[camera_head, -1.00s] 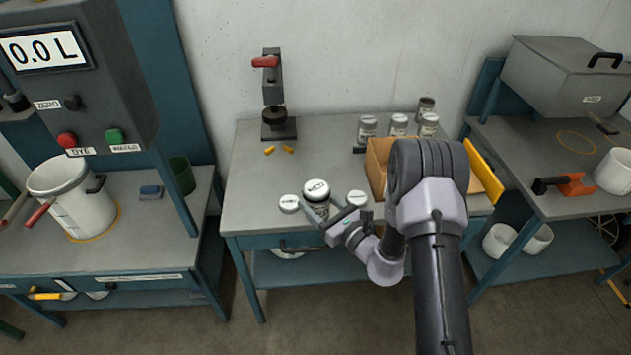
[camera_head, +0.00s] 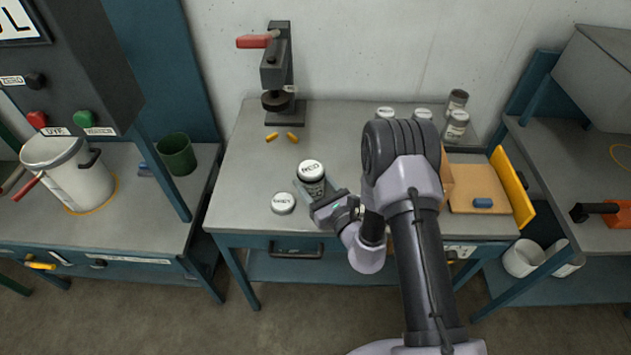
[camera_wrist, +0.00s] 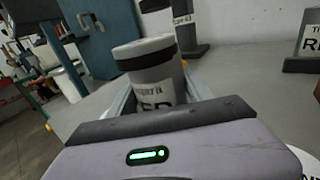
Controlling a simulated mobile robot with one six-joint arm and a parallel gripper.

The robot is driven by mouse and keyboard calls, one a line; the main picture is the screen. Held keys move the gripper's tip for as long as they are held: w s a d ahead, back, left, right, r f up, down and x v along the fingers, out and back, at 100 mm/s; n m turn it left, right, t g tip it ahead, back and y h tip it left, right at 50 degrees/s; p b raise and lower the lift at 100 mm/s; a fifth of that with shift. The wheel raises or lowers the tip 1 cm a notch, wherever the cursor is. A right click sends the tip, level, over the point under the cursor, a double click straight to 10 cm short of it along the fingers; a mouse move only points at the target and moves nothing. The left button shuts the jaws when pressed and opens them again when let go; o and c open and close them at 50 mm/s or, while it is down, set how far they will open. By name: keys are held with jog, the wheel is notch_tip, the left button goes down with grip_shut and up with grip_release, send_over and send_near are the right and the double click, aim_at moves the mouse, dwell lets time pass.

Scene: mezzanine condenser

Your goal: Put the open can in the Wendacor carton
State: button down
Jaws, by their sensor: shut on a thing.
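My gripper (camera_head: 318,190) is shut on a grey can (camera_head: 313,188) with a dark band and a white top lettered RED. The can also shows between the fingers in the wrist view (camera_wrist: 160,85), close to upright. I cannot tell whether it is clear of the bench or whether its top is open. No Wendacor name is readable. A small blue block (camera_head: 483,203) lies at the carton.
A white round lid or can top (camera_head: 283,203) lies left of the held can. Several cans (camera_head: 456,125) stand at the back right. A press with a red handle (camera_head: 277,80) and two yellow plugs (camera_head: 282,137) are behind. The bench's middle left is clear.

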jog(key=shift+s+a, duration=0.1)
jog(key=shift+a, duration=0.05)
jog(key=shift+c, duration=2.2)
grip_release()
jog(key=shift+f, duration=0.1)
